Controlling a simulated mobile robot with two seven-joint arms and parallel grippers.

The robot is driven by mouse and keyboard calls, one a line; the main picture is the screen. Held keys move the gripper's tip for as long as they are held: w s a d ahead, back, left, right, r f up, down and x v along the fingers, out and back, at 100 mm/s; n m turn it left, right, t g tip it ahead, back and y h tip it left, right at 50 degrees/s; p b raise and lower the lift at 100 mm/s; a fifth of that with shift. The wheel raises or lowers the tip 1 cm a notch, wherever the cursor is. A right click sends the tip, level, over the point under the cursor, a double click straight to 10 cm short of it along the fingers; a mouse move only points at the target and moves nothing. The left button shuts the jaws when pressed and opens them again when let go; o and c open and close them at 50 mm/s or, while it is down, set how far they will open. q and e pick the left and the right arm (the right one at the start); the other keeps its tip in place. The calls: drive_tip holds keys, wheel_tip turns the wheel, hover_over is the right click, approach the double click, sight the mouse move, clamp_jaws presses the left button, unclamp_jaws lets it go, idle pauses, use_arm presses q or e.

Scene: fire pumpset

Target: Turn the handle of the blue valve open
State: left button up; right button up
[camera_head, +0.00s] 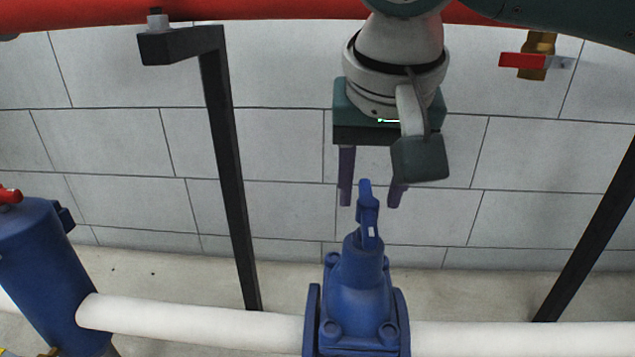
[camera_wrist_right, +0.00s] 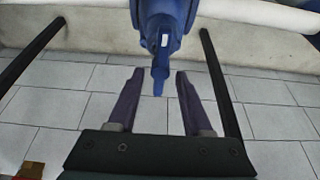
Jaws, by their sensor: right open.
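The blue valve (camera_head: 358,295) sits in the white pipe at the bottom middle of the head view. Its blue handle (camera_head: 367,212) stands up from the top of the valve body. My right gripper (camera_head: 371,200) is above the valve, fingers pointing down and apart, with the handle's upper end between the fingertips in the picture. In the right wrist view the handle (camera_wrist_right: 160,72) reaches toward the gap between the two open fingers (camera_wrist_right: 158,75). I see no finger touching it. My left gripper is not in view.
A white pipe (camera_head: 200,326) runs across the bottom, with a blue cylinder (camera_head: 40,270) at the left. Black posts (camera_head: 229,170) stand on both sides. A red pipe (camera_head: 270,9) crosses the top. A red-handled brass valve (camera_head: 535,58) is at upper right. A tiled wall lies behind.

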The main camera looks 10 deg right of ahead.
drive_tip(key=shift+w+f, duration=0.25)
drive_tip(key=shift+f, duration=0.4)
clamp_jaws()
